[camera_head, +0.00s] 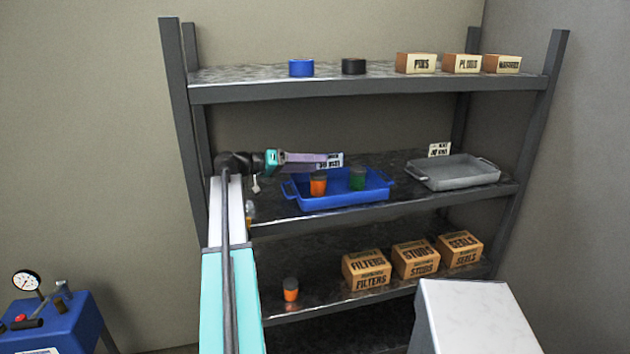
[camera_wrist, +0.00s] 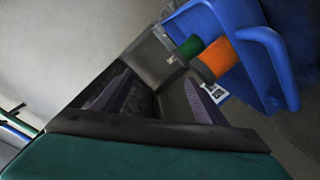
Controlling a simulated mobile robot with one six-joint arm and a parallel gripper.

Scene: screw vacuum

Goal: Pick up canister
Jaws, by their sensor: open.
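An orange canister with a dark lid (camera_head: 318,185) and a green one with a dark lid (camera_head: 357,179) stand in the blue tray (camera_head: 290,189) on the middle shelf. Another orange canister (camera_head: 290,289) stands on the lower shelf. My gripper (camera_head: 325,160) reaches in from the left, above and behind the tray's canisters. In the wrist view my gripper (camera_wrist: 155,95) has its fingers apart with nothing between them. There the orange canister (camera_wrist: 218,58) and the green canister (camera_wrist: 190,47) are beyond the right finger, apart from it.
A grey tray (camera_head: 455,172), seemingly empty, stands right of the blue tray. Boxes (camera_head: 366,270) marked filters, studs and seals sit on the lower shelf. A blue machine with a gauge (camera_head: 50,315) is at lower left.

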